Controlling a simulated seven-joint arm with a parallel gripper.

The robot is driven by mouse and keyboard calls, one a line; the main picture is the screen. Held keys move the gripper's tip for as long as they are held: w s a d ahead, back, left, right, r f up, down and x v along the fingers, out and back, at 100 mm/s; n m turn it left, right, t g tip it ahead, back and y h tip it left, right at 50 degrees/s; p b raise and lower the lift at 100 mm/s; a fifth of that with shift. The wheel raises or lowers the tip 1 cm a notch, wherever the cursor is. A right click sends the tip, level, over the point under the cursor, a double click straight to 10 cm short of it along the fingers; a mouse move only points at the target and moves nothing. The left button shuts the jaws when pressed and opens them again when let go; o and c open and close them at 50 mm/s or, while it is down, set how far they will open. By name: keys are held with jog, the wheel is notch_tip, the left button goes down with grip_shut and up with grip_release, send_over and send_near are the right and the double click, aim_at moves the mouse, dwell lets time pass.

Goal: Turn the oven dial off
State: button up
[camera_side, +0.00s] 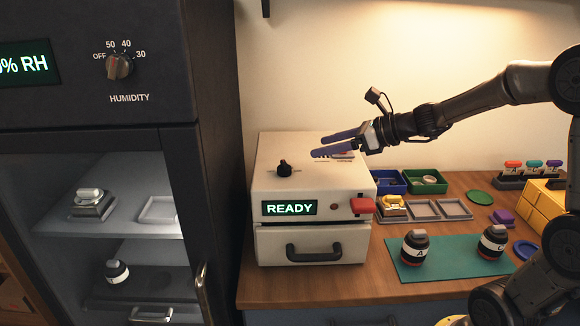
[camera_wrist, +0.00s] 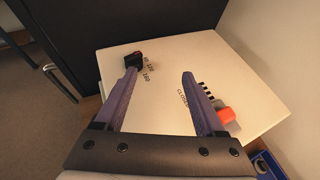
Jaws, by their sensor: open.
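The oven is a white box (camera_side: 270,235) on the wooden bench, with a green READY display on its front. Its black dial (camera_side: 285,168) stands upright on the top face; in the wrist view the dial (camera_wrist: 133,59) is at the upper left beside printed numbers. My gripper (camera_side: 318,147) is open and empty, its two purple fingers above the oven top, to the right of the dial. In the wrist view the gripper (camera_wrist: 158,74) has its left fingertip at the dial's near edge in the picture; I cannot tell whether they touch. The dial's exact setting is too small to read.
A red catch (camera_side: 362,205) sits at the oven's front right corner. A dark cabinet (camera_side: 215,150) with a humidity knob stands close on the left. Trays, bins and a teal mat (camera_side: 450,262) with two lens barrels lie to the right.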

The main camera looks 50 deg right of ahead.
jog(key=m, duration=0.1)
send_near(288, 167)
jog(key=s+d, duration=0.1)
jog(key=s, duration=0.2)
jog(key=shift+t+h, duration=0.3)
jog(key=shift+t, duration=0.2)
jog(key=x, duration=1.3)
jog(key=shift+w+r, duration=0.1)
jog(key=shift+c, duration=0.2)
grip_shut()
